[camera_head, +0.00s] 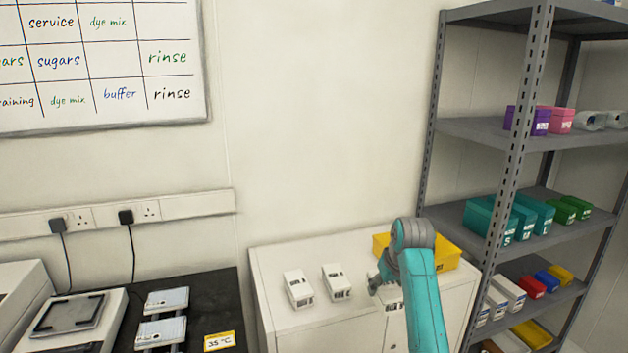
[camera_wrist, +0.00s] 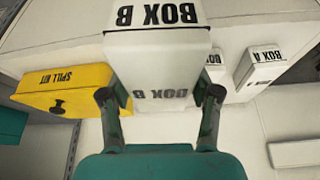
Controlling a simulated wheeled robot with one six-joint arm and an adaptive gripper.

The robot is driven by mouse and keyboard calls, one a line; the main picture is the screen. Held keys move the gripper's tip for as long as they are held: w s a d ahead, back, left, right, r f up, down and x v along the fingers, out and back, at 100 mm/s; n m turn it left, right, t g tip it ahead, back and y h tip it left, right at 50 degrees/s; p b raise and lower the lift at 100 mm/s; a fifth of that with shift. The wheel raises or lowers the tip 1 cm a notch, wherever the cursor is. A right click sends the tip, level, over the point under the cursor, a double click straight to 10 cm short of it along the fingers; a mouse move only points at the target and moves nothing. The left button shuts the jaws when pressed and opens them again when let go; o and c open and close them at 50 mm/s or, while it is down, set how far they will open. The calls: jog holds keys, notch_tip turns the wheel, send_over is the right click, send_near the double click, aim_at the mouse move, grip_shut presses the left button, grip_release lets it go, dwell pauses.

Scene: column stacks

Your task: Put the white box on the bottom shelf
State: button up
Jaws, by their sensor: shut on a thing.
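My gripper (camera_wrist: 160,96) is shut on a white box lettered BOX B (camera_wrist: 158,60), with one finger on each side of it. In the head view my gripper (camera_head: 384,280) is over the white cabinet, and only a small part of the held box (camera_head: 393,305) shows beside my arm. I cannot tell whether the box is lifted off the cabinet top. The grey shelf rack (camera_head: 512,130) stands at the right. Its lowest shelf in view is cut off by the frame and holds a yellow bin (camera_head: 531,334) and a whitish item.
Two more white boxes (camera_head: 298,288) (camera_head: 336,282) stand on the cabinet (camera_head: 300,326); one reads BOX A (camera_wrist: 260,70). A yellow spill kit (camera_head: 446,252) sits behind my gripper. Higher shelves hold teal boxes (camera_head: 480,215), white boxes (camera_head: 507,291) and other coloured boxes. A dark bench is at left.

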jog(key=s+f+m, duration=0.1)
jog(key=s+f, duration=1.2)
jog(key=f, duration=0.4)
jog(key=s+f+m+h, duration=0.1)
jog(key=s+f, duration=1.3)
jog(key=f, duration=0.3)
jog(key=shift+s, duration=0.25)
